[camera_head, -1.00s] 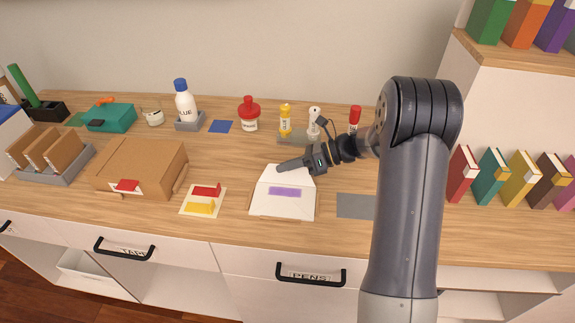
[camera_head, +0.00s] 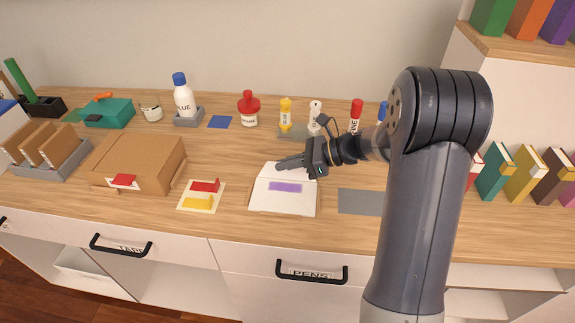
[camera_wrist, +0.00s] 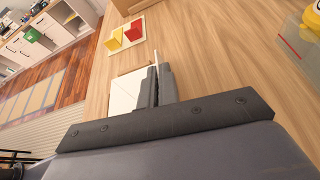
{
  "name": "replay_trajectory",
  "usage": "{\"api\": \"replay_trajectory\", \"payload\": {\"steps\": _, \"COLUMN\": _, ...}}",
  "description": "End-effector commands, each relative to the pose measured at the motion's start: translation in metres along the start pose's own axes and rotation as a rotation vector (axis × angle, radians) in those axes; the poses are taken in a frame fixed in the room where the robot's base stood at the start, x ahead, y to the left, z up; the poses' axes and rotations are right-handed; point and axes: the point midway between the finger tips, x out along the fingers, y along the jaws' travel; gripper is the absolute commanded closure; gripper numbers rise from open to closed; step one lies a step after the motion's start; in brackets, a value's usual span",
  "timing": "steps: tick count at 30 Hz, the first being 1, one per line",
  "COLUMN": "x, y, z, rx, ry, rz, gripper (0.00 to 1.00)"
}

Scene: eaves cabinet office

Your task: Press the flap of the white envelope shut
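The white envelope (camera_head: 285,202) lies on the wooden counter with a purple patch (camera_head: 285,187) on its face. Its flap (camera_head: 270,172) is raised at the back edge, not flat on the body. My gripper (camera_head: 281,164) is at the top of the flap, fingers pointing left along it and hiding part of it. In the wrist view the fingers (camera_wrist: 156,72) look closed together. The envelope (camera_wrist: 125,92) shows left of them, and a thin white edge (camera_wrist: 155,57) sticks out by the fingertips; whether it is pinched is unclear.
A card with red and yellow blocks (camera_head: 185,207) lies left of the envelope, and a cardboard box (camera_head: 140,160) further left. A grey mat (camera_head: 360,201) lies to the right. Bottles, including a red one (camera_head: 248,110), stand behind. The counter's front edge is close in front.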

Motion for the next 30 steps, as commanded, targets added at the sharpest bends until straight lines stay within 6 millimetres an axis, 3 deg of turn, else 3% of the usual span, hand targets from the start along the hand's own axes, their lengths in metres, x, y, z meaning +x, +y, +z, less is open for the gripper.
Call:
{"api": "replay_trajectory", "payload": {"steps": 15, "x": 0.005, "y": 0.024, "z": -0.011, "rx": -0.441, "ry": 0.0, "rz": -0.184, "gripper": 1.0}}
{"api": "replay_trajectory", "payload": {"steps": 30, "x": 0.006, "y": 0.035, "z": -0.013, "rx": -0.664, "ry": -0.001, "rz": -0.276, "gripper": 1.0}}
